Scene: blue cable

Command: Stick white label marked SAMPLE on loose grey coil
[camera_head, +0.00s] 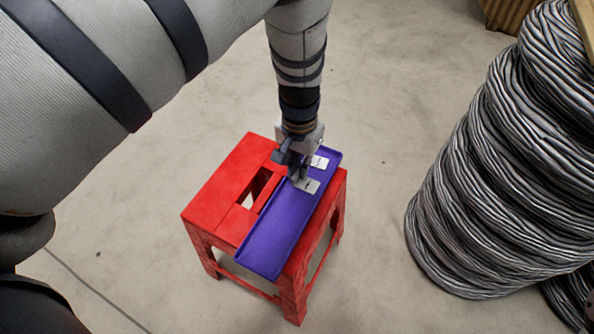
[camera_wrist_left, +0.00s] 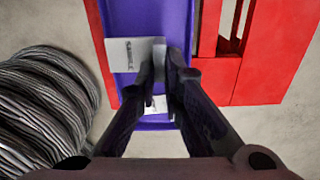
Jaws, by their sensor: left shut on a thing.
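My left gripper (camera_head: 298,178) is over the purple tray (camera_head: 270,235), pointing down. Its fingers (camera_wrist_left: 164,62) are shut on the edge of a white label (camera_head: 307,185). In the left wrist view this label (camera_wrist_left: 130,54) carries small dark print that looks like SAMPLE. It is at or just above the tray; I cannot tell which. A second white label (camera_head: 319,162) lies on the tray, partly behind the fingers in the wrist view (camera_wrist_left: 158,104). Grey coils (camera_head: 500,160) stand stacked at the right; which one is loose is unclear.
The tray lies on a red stool (camera_head: 225,195) with a slot in its top. Another grey coil part (camera_head: 574,298) shows at the lower right edge. A brown wooden object (camera_head: 508,14) is at the top right. Bare concrete floor (camera_head: 380,130) separates stool and coils.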

